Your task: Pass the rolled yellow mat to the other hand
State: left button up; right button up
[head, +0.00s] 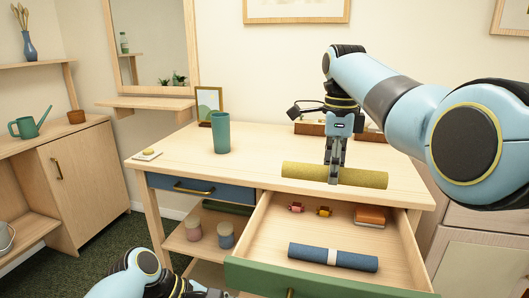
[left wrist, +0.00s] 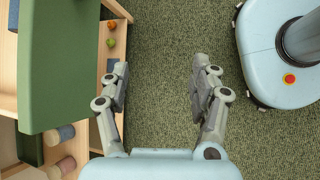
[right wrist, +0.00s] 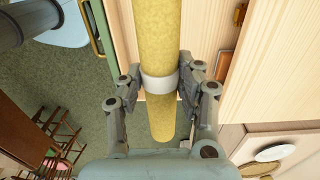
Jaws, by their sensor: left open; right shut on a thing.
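The rolled yellow mat (head: 300,171) lies level across the front edge of the desk in the head view, above the open drawer. My right gripper (head: 334,178) is shut on its middle from above. In the right wrist view the yellow mat (right wrist: 157,30) runs between the fingers (right wrist: 160,84), which close at its pale band. Whether the mat touches the desk is hard to tell. My left gripper (left wrist: 160,80) is open and empty over the green carpet, low in front of the desk; in the head view only part of its arm shows at the bottom left.
The open drawer (head: 255,240) holds a rolled blue mat (head: 305,255), an orange box (head: 369,216) and small coloured items. Its green front (left wrist: 46,65) stands left of my left gripper. A green cup (head: 220,133) and a picture frame (head: 208,104) stand on the desk (head: 170,160).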

aim_at(306, 171)
pick_arm(q)
jog(key=w+d+r+m+t+h, duration=0.15)
jog(key=w+r, duration=0.35)
jog(key=r, duration=0.5)
jog(key=w+d+r, duration=0.3)
jog(key=w+r, duration=0.2)
jog(key=r, duration=0.4)
jog(key=w+d+r+m+t+h, duration=0.1)
jog(key=w+d+r, duration=0.1)
jog(key=w+r, duration=0.6)
jog(key=d+f, duration=0.1)
jog(key=d, duration=0.2)
jog(key=w+d+f, duration=0.1)
jog(key=d, duration=0.2)
jog(key=d+f, duration=0.2)
jog(key=d, duration=0.1)
jog(key=shift+w+d, duration=0.15)
jog(key=shift+d, duration=0.15)
jog(key=c, duration=1.1)
jog(key=shift+c, duration=0.9)
pick_arm(e)
jog(key=o, duration=1)
jog(key=shift+c, duration=0.2)
jog(key=o, duration=0.3)
